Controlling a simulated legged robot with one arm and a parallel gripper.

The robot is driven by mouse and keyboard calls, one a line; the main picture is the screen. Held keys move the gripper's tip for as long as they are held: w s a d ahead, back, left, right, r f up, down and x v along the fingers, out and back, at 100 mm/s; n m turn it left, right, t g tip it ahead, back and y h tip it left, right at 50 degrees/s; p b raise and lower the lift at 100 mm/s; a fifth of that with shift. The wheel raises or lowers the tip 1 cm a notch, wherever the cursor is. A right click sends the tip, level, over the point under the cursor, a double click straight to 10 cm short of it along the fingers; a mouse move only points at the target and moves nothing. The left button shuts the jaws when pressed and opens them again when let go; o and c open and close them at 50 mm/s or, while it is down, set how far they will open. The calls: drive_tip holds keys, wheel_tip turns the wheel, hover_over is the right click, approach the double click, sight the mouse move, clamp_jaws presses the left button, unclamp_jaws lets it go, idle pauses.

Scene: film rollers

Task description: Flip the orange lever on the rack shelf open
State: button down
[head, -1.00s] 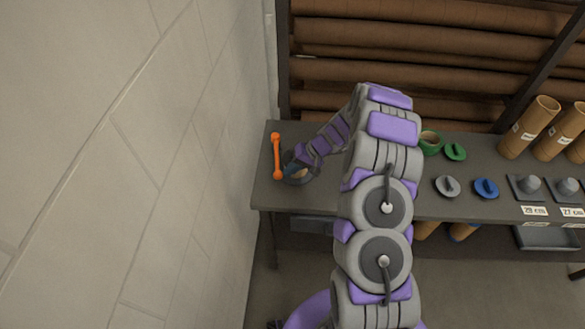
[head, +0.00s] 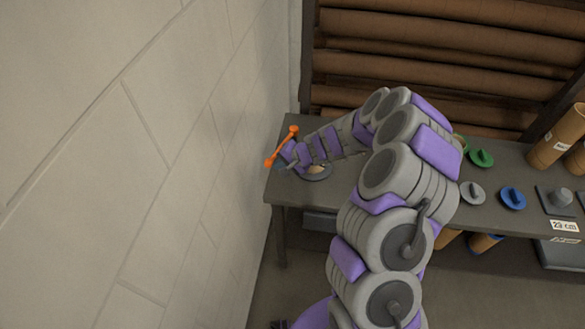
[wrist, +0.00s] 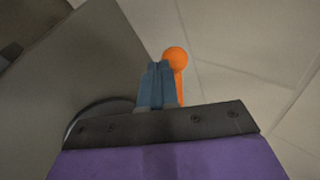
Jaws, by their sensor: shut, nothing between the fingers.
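The orange lever (head: 281,147) is at the left end of the grey rack shelf (head: 440,205), close to the wall. It lies slanted in the head view, its far knob to the upper right and its near end to the lower left. My gripper (head: 287,164) is beside the lever, on its right. In the wrist view the blue fingers of my gripper (wrist: 160,70) are together and empty. The orange lever (wrist: 177,62) shows just right of the fingertips, its round knob at the top. The fingers hide part of it, and I cannot tell whether they touch it.
The pale wall (head: 150,130) stands close on the left. A dark round part (head: 318,172) lies on the shelf under my wrist. Green (head: 481,158), grey (head: 472,193) and blue (head: 512,198) caps and cardboard tubes (head: 560,135) stand to the right. Large brown rolls (head: 430,40) fill the back.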

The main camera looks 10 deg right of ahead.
sight(268, 161)
drive_tip(key=shift+w+a+m+t+h, duration=0.15)
drive_tip(key=shift+w+a+m, duration=0.15)
drive_tip(key=shift+a, duration=0.25)
drive_tip(key=shift+w+a+m+t+h, duration=0.15)
drive_tip(key=shift+a+m, duration=0.15)
drive_tip(key=shift+a, duration=0.2)
drive_tip(key=shift+w+a, duration=0.4)
drive_tip(key=shift+a, duration=0.05)
drive_tip(key=shift+w+a+b, duration=0.1)
drive_tip(key=shift+a+b, duration=0.05)
drive_tip(key=shift+b, duration=0.15)
drive_tip(key=shift+r, duration=0.1)
drive_tip(key=shift+w, duration=0.1)
drive_tip(key=shift+r, duration=0.15)
